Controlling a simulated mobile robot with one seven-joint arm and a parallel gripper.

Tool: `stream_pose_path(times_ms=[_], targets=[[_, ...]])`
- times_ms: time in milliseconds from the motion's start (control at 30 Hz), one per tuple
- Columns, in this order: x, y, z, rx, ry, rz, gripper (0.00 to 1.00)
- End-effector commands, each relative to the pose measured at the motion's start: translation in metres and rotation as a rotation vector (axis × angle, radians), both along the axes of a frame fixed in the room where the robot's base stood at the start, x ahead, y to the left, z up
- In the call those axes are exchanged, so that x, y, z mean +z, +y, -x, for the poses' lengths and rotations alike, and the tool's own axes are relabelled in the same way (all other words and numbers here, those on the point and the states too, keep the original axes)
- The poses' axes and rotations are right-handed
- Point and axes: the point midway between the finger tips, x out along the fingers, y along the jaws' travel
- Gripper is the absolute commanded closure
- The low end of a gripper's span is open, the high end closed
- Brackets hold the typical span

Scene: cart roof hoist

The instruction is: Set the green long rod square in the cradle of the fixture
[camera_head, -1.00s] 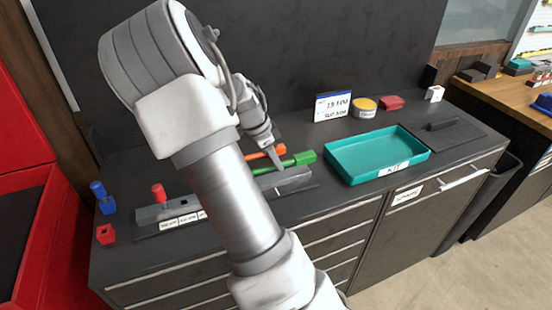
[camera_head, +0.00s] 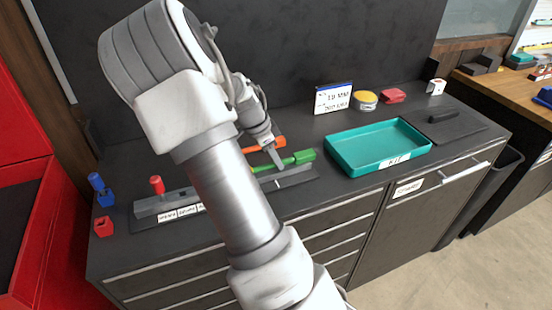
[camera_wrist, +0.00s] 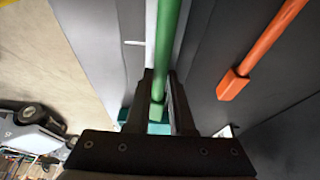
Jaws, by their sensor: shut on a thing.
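The green long rod (camera_head: 303,158) shows in the head view with a thick block at its right end. My gripper (camera_head: 278,166) is shut on it near that end. In the wrist view the green rod (camera_wrist: 165,45) runs between the two fingers of my gripper (camera_wrist: 160,100). The grey fixture (camera_head: 290,180) lies along the bench front, with a white mark on it. The rod is over or just behind the fixture and looks roughly parallel to it. I cannot tell whether it touches the cradle. My arm hides the middle of the fixture and the rod's left part.
An orange rod (camera_head: 266,144) lies behind the green one; it also shows in the wrist view (camera_wrist: 262,50). A teal tray (camera_head: 335,165) stands right. Blue (camera_head: 97,184) and red (camera_head: 104,226) pieces are left. A sign (camera_head: 333,98) and yellow-topped tin (camera_head: 365,100) stand behind.

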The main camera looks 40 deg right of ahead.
Motion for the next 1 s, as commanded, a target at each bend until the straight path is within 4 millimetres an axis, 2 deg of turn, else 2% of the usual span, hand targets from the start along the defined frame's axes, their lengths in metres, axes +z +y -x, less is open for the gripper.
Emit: stream_pose_path(times_ms=[300,333,500,833,1000], targets=[[-0.003,0.001,0.001,-0.001,0.002,-0.001,1.0],[-0.003,0.001,0.001,-0.001,0.002,-0.001,0.75],[-0.003,0.0,0.001,-0.001,0.002,-0.001,0.45],[-0.001,0.001,0.0,0.0,0.001,-0.001,0.44],[0.018,0.008,-0.003,0.002,-0.003,0.0,0.44]])
